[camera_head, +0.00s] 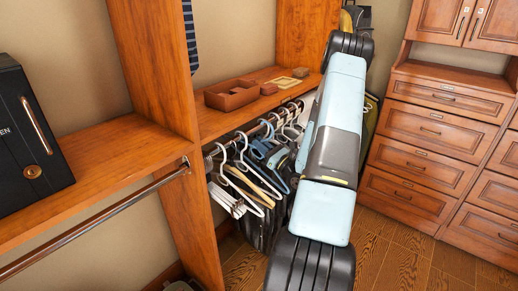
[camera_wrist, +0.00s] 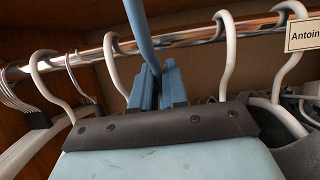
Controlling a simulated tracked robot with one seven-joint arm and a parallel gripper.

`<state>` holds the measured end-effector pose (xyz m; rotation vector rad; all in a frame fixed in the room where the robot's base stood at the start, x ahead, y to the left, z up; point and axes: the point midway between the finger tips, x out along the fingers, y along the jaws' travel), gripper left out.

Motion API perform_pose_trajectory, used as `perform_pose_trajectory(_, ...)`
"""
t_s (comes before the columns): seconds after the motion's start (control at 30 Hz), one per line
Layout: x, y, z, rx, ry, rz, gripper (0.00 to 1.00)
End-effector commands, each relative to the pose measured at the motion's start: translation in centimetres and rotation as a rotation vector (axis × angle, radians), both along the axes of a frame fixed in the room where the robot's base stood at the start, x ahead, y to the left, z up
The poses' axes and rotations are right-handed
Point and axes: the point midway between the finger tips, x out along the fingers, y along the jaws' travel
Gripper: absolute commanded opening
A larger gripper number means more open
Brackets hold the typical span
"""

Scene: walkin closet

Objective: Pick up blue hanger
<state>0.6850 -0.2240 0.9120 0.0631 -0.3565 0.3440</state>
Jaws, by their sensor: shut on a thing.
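The blue hanger (camera_wrist: 138,25) shows in the wrist view as a blue stem that rises from between my fingertips and leaves the top of the picture, in front of the metal rod. My gripper (camera_wrist: 157,88) is shut on this stem, with its two blue fingers close together. Blue hanger parts (camera_head: 279,161) show there just left of my arm, among the hung hangers. I cannot tell whether they belong to the held hanger.
White hangers (camera_wrist: 228,50) hang on the rod (camera_wrist: 195,37) on both sides of my gripper. A name tag (camera_wrist: 302,36) is at right. A shelf with a brown tray (camera_head: 231,95) lies above the rod. A drawer cabinet (camera_head: 432,130) stands right, with wooden floor (camera_head: 400,252) before it.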

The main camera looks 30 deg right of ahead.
Motion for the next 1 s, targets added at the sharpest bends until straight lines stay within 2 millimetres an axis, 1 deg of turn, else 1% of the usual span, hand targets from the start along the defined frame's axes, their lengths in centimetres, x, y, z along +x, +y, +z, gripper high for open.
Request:
perform_pose_trajectory(0.23,-1.1,-0.4,3.2,-0.003,-0.002,-0.001,0.00)
perform_pose_trajectory(0.3,-2.8,-1.1,2.9,0.001,0.003,-0.005,0.00)
perform_pose_trajectory(0.47,-6.8,-2.6,2.9,0.000,0.002,-0.006,0.00)
perform_pose_trajectory(0.6,-10.5,-3.9,2.9,0.000,0.002,-0.006,0.00)
perform_pose_trajectory(0.8,-15.1,-5.6,2.9,-0.001,0.002,-0.004,0.00)
perform_pose_trajectory(0.87,-16.5,-6.0,2.9,-0.001,0.001,-0.004,0.00)
perform_pose_trajectory(1.0,-17.3,-6.2,3.6,-0.034,0.080,0.000,0.00)
